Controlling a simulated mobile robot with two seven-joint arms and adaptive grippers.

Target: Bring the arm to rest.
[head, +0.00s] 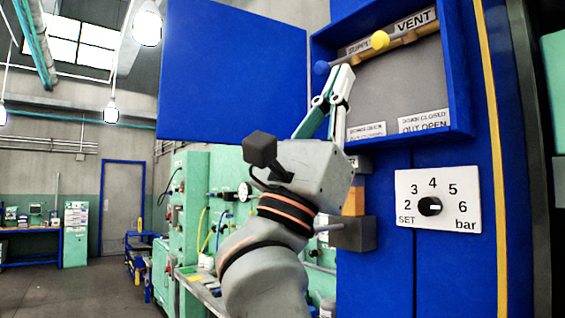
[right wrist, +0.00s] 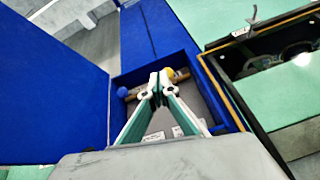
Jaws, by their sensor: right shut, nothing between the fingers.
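My right gripper (head: 342,78) is shut and empty. Its fingertips are raised in front of the open blue cabinet box (head: 460,75), close to the bar with the blue and yellow knobs. In the right wrist view the gripper (right wrist: 158,80) points into the box, its tips between the blue knob (right wrist: 122,92) and the partly hidden yellow knob (right wrist: 169,73). I cannot tell whether the tips touch the bar. In the head view the yellow knob (head: 380,40) and the blue knob (head: 321,68) both show. My left gripper is not in view.
The blue door (head: 232,75) stands open to the left of the box. A pressure dial (head: 430,206) sits on a white plate below the box. A dark grey block (head: 352,234) juts from the blue panel. Green machines (head: 190,200) stand behind; the floor (head: 80,285) at left is clear.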

